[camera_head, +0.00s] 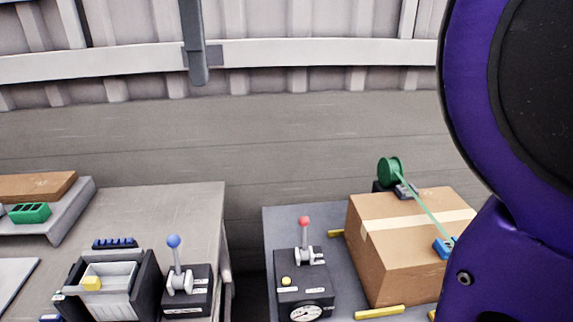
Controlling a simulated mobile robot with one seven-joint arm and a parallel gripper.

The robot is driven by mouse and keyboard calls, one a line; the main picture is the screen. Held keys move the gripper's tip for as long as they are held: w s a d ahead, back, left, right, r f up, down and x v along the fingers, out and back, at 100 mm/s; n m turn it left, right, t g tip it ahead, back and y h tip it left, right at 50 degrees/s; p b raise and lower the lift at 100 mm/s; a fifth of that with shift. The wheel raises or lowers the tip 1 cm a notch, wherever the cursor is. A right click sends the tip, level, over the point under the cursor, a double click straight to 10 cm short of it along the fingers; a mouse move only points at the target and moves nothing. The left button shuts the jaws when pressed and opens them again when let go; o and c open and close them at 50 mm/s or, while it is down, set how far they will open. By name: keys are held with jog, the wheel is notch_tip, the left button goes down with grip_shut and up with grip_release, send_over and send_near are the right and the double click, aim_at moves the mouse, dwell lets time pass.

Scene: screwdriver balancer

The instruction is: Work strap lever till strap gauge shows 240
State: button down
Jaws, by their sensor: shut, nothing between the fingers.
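A black box (288,272) at the lower middle carries a red-knobbed lever (304,237), which stands roughly upright. A yellow button (286,281) is on its top. A round white gauge (305,313) is at its front, cut by the bottom edge; its reading is too small to tell. To the right, a green strap (425,205) runs from a green reel (390,171) across a cardboard box (392,255) to a blue hook (444,247). My purple arm covers the right side of the view. My gripper is not in view.
A second black box with a blue-knobbed lever (175,262) stands on the left bench (185,205), beside a black machine with a yellow block (91,284). A gap separates the two benches. Yellow bars (378,312) lie around the carton.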

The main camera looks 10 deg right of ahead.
jog(key=s, duration=0.5)
jog(key=shift+s+r, duration=0.1)
jog(key=shift+s, duration=0.05)
jog(key=w+p, duration=0.1)
jog(key=w, duration=1.1)
jog(key=shift+w, duration=0.2)
dwell(0.9)
jog(key=s+b, duration=0.1)
jog(key=s, duration=1.1)
jog(key=shift+s, duration=0.4)
